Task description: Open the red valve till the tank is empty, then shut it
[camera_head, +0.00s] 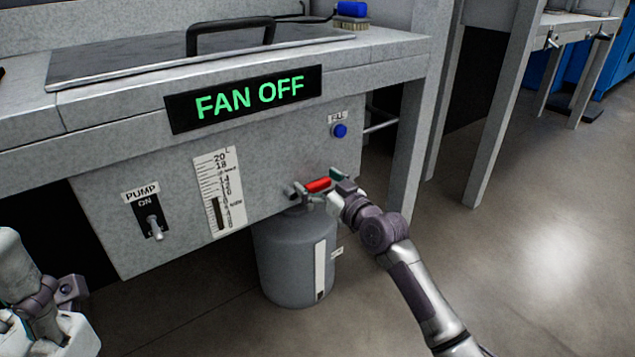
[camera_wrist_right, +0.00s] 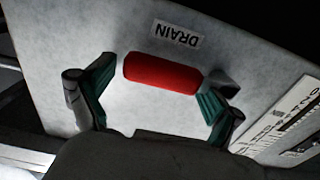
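The red valve handle (camera_head: 318,185) sits low on the grey front panel, under the right end of the FAN OFF display. In the right wrist view the red handle (camera_wrist_right: 162,73) lies crosswise below a DRAIN label (camera_wrist_right: 177,33). My right gripper (camera_head: 322,187) is at the handle. Its fingers (camera_wrist_right: 160,90) are spread, one near each end of the handle, with small gaps showing. The level gauge (camera_head: 219,190) has a dark bar in the lower part of its scale. Of my left arm only links show at the lower left; its fingertips do not show.
A grey cylindrical container (camera_head: 293,262) stands on the floor under the valve. A PUMP switch (camera_head: 152,220) is on the panel's left, a blue FILL button (camera_head: 340,130) on its upper right. The FAN OFF display (camera_head: 245,99) is above.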

